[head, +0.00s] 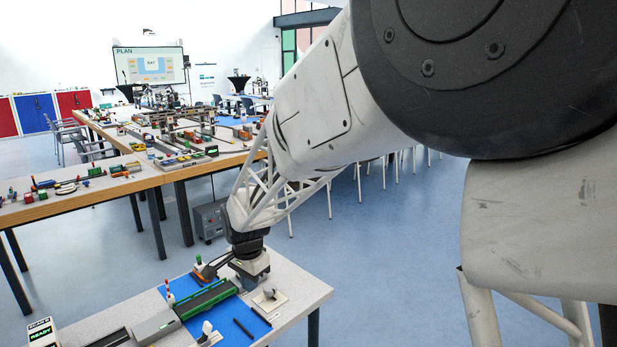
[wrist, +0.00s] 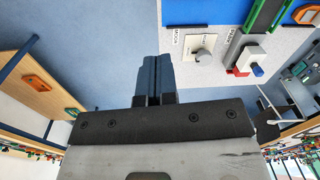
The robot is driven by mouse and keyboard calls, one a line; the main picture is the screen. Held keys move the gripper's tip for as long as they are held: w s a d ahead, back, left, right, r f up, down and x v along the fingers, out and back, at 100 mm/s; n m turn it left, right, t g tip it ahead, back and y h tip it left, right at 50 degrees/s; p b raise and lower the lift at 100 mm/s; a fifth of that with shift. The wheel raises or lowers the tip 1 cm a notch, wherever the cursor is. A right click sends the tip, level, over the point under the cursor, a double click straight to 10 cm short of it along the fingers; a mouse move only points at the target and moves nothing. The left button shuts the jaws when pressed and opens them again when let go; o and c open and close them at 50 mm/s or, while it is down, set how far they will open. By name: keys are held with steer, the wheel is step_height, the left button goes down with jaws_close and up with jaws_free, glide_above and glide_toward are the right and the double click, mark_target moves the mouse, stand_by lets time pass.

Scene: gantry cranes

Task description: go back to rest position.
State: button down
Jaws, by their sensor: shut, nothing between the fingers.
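My gripper (wrist: 154,75) shows in the wrist view with its two dark fingers together and nothing between them. Blue floor shows around its tips, beside the edge of the grey table. In the head view my wrist hangs over the near table (head: 305,288), and the fingertips cannot be made out there.
The near table carries a blue mat, a green channel (head: 207,299), a grey block (head: 157,328), a knob plate (head: 268,299) and a sign reading READY (head: 42,334). Long crowded tables (head: 100,200) stand behind.

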steer(key=s+d+r+n, duration=0.1)
steer(key=s+d+r, duration=0.35)
steer(key=d, duration=0.25)
steer(key=s+d+r+n+t, duration=0.1)
steer(key=s+d+r, duration=0.2)
steer(key=s+d, duration=0.3)
steer(key=s+d+r+n, duration=0.2)
steer(key=s+d+r, duration=0.1)
steer(key=d, duration=0.6)
steer(key=s+d+n, duration=0.1)
steer(key=s+d, duration=0.4)
steer(key=s, duration=0.4)
steer(key=s+d+n+t, duration=0.1)
steer(key=s+d+n, duration=0.1)
steer(key=s+d, duration=0.4)
steer(key=s, duration=0.3)
steer(key=shift+s+r, duration=0.15)
steer(key=shift+r, duration=0.2)
